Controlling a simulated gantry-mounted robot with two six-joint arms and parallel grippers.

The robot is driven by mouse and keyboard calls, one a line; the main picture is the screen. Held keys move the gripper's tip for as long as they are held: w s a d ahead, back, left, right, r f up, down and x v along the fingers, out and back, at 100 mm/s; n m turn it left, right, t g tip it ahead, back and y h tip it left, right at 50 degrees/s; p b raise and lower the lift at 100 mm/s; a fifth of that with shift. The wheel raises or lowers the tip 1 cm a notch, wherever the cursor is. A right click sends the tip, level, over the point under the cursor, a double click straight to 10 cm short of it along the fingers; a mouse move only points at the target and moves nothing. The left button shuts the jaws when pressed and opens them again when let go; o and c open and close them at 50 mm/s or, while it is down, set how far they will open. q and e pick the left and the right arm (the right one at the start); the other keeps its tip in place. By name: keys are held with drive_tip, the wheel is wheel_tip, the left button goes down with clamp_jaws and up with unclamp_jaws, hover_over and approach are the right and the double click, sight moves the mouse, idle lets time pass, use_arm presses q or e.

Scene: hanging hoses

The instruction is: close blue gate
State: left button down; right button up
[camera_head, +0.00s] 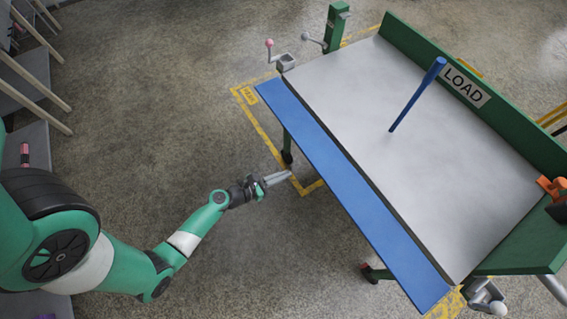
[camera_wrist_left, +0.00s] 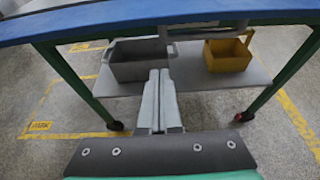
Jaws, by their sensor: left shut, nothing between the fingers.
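The blue gate (camera_head: 350,195) is a long flat blue panel along the near left side of the workbench. It looks folded outward, roughly level with the grey tabletop (camera_head: 400,130). My left gripper (camera_head: 287,176) is shut and empty, to the left of the gate and apart from it. In the left wrist view the shut fingers (camera_wrist_left: 159,78) point under the bench, and the blue edge (camera_wrist_left: 75,22) crosses the top of the picture. My right gripper is not in view.
A blue rod (camera_head: 418,95) stands tilted over the tabletop. A green back wall (camera_head: 500,110) has a LOAD sign (camera_head: 466,87). Under the bench, a shelf holds a grey bin (camera_wrist_left: 138,61) and a yellow box (camera_wrist_left: 228,54).

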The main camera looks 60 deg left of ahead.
use_arm(q)
drive_tip(key=d+b+x, duration=0.1)
drive_tip(key=b+x, duration=0.1)
drive_tip(key=x, duration=0.6)
drive_tip(key=r+p, duration=0.3)
drive_tip(key=r, duration=0.1)
drive_tip(key=shift+s+a+r, duration=0.15)
drive_tip(key=shift+s+a, duration=0.2)
drive_tip(key=shift+a, duration=0.05)
